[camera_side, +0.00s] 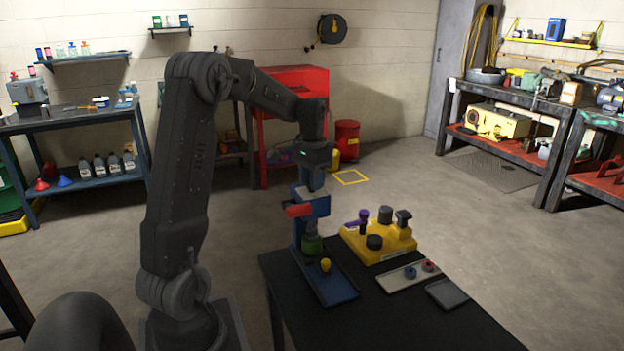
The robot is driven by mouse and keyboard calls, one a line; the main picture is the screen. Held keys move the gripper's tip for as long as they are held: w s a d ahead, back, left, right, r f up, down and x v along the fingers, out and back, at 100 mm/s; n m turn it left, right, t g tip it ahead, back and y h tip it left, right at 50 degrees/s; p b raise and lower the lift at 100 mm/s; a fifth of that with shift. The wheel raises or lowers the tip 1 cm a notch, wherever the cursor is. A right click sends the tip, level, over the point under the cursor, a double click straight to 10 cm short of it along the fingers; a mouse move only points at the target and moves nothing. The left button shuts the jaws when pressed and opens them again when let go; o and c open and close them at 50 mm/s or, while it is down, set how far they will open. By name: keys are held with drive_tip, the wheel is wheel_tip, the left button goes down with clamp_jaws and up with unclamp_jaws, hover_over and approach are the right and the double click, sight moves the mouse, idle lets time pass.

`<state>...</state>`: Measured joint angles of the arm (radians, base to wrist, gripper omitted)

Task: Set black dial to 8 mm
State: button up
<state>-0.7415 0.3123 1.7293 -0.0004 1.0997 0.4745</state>
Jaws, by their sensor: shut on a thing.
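My gripper (312,184) points down at the top of a blue press-like stand (321,207) on the black table. Its jaws are shut on a small part at the stand's top; they hide it, and I cannot tell whether it is the black dial. No mm scale can be read. A yellow block (378,247) to the right bears black knobs (374,242) and a purple-topped lever (363,219), all apart from my gripper.
The black table's (400,325) front right is clear.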

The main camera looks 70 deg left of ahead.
drive_tip(key=shift+n, duration=0.3)
drive_tip(key=n, duration=1.1)
idle(0.4)
drive_tip(key=o, duration=0.9)
wheel_tip(320, 180, up, 14)
drive_tip(key=shift+f, duration=0.1)
idle(0.6)
